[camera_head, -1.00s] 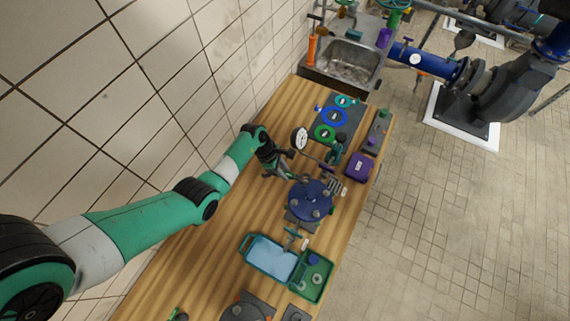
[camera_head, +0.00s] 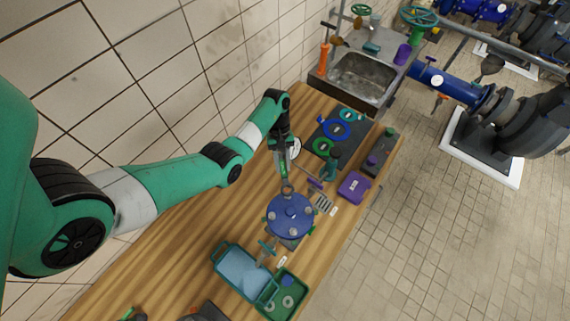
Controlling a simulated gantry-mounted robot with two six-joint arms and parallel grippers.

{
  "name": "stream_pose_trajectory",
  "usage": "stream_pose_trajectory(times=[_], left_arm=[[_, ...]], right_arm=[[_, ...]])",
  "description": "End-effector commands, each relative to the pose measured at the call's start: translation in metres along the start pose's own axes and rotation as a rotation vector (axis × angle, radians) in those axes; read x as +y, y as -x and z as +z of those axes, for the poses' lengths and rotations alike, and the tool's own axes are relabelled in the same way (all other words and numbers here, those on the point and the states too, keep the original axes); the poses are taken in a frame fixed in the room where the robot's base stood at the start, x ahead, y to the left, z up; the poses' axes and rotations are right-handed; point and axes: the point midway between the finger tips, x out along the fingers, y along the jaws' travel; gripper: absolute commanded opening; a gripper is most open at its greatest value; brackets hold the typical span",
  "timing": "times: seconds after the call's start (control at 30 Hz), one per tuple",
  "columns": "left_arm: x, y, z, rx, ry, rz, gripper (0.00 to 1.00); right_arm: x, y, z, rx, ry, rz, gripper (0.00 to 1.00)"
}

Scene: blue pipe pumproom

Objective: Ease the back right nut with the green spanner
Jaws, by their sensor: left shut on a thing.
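The blue round cover (camera_head: 290,218) with several nuts around its top sits on the wooden bench, right of centre in the head view. My left gripper (camera_head: 283,158) is behind it, pointing down the picture. It is shut on the green spanner (camera_head: 284,173), whose dark ring end (camera_head: 287,188) points at the cover's back edge. The ring looks just short of or above that edge; I cannot tell its height or whether it touches a nut. The back right nut is too small to make out clearly.
A dark mat with blue and green rings (camera_head: 337,129) is behind. A light-blue tray (camera_head: 240,272) and green tray (camera_head: 287,297) stand in front. A white-faced gauge (camera_head: 295,147) is beside the gripper.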

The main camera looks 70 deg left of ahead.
Motion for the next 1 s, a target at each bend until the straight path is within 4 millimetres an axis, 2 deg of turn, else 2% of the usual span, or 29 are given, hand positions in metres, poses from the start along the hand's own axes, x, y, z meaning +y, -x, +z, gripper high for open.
stream_pose_trajectory(times=[0.57,0.67,1.0], left_arm=[[0.001,-0.036,-0.015,0.0,0.001,0.001,0.0],[0.001,-0.033,-0.014,0.0,0.001,0.001,0.0],[0.001,-0.042,-0.017,0.0,0.001,0.001,0.0]], right_arm=[[0.0,0.028,0.026,0.0,0.0,0.0,0.5],[0.0,0.026,0.024,-0.001,0.0,0.0,0.5],[0.0,0.033,0.031,0.0,0.0,0.0,0.5]])
